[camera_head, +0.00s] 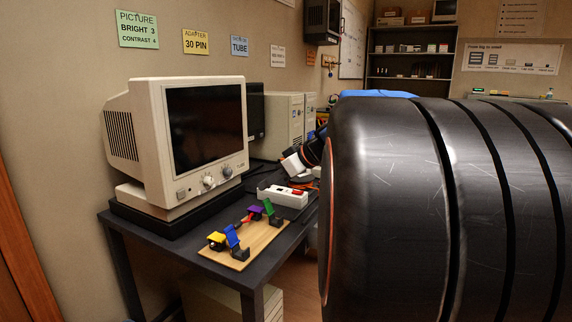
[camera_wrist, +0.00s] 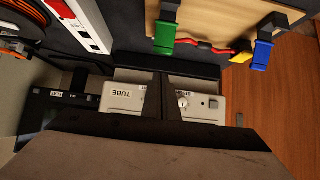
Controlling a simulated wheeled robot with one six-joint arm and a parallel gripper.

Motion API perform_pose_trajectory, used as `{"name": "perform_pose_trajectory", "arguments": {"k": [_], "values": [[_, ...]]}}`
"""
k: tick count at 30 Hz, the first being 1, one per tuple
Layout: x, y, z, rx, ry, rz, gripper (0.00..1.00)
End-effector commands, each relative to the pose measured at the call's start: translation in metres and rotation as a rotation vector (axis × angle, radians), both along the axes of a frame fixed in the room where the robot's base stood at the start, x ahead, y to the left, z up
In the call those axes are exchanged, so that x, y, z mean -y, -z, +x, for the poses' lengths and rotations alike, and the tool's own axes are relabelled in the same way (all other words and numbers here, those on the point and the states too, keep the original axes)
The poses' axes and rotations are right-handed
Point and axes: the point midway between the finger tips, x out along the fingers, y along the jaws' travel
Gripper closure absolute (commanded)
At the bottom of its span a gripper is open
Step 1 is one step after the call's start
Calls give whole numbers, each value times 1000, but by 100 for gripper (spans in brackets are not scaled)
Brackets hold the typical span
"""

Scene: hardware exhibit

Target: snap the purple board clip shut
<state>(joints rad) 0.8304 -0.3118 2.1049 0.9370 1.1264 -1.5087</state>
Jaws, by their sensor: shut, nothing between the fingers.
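The wooden board (camera_head: 262,240) lies near the front edge of the dark desk, and its edge shows at the top of the wrist view (camera_wrist: 205,18). The purple clip (camera_head: 255,209) is on the board's far side, beside the green clip (camera_head: 268,207); it is too small to tell whether its lever is fully down. I cannot make it out in the wrist view. The green clip (camera_wrist: 165,36) and blue clip (camera_wrist: 261,55) stand raised there. My gripper (camera_wrist: 160,76) is shut and empty, apart from the clips.
A beige monitor (camera_head: 170,185) on a dark base stands left of the board. A white power strip (camera_head: 284,196) with a red part lies behind the board. Beige cases (camera_head: 284,120) stand farther back. A red cable (camera_wrist: 205,43) runs between the clips.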

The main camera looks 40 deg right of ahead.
Motion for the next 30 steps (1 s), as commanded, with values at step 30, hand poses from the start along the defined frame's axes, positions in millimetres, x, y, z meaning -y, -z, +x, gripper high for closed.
{"name": "perform_pose_trajectory", "arguments": {"k": [30], "values": [[37, -84, -101, 0, 1, 0, 100]]}}
